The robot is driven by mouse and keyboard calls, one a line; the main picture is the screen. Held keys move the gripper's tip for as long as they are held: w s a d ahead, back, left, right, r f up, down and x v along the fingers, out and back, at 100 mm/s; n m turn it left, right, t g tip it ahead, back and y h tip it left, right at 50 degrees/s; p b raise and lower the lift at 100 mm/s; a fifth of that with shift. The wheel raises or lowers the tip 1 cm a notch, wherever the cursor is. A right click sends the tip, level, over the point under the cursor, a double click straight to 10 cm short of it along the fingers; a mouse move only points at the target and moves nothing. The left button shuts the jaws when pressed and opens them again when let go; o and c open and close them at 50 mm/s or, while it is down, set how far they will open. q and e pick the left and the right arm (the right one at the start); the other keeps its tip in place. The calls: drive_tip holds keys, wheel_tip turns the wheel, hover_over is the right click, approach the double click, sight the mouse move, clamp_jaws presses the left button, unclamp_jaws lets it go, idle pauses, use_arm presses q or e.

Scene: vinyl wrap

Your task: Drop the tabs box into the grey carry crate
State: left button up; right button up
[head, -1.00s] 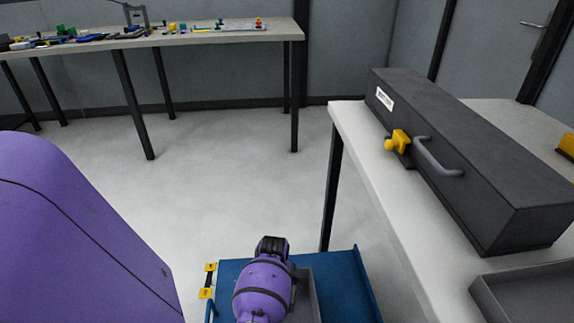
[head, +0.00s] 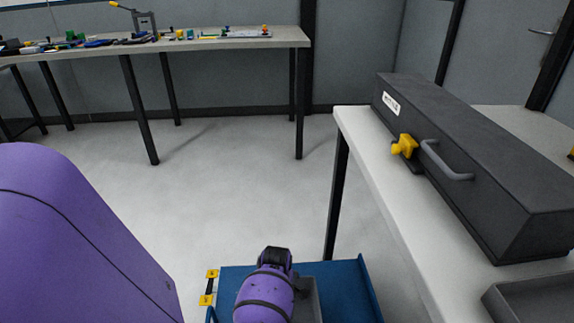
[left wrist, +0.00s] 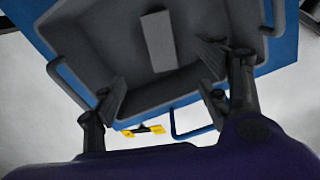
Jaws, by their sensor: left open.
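The grey carry crate (left wrist: 95,50) fills the upper part of the left wrist view. In the head view a strip of its grey wall (head: 312,300) shows beside my purple left arm. My left gripper (left wrist: 165,94) is open over the crate, its fingers spread apart with nothing between them. A pale, plain rectangular block (left wrist: 158,42) lies inside the crate, apart from the fingers. It may be the tabs box, but no print is readable. My left gripper's fingers are hidden in the head view. My right gripper is not in view.
The crate sits on a blue trolley (head: 345,285) with yellow tags (head: 206,300) at its left side. To the right, a pale table (head: 375,175) bears a long dark case (head: 470,160) and a grey tray (head: 530,300). A cluttered bench (head: 215,43) stands behind. Floor between is clear.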

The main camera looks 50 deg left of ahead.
use_arm(q)
wheel_tip(320, 180, up, 12)
idle(0.4)
idle(0.4)
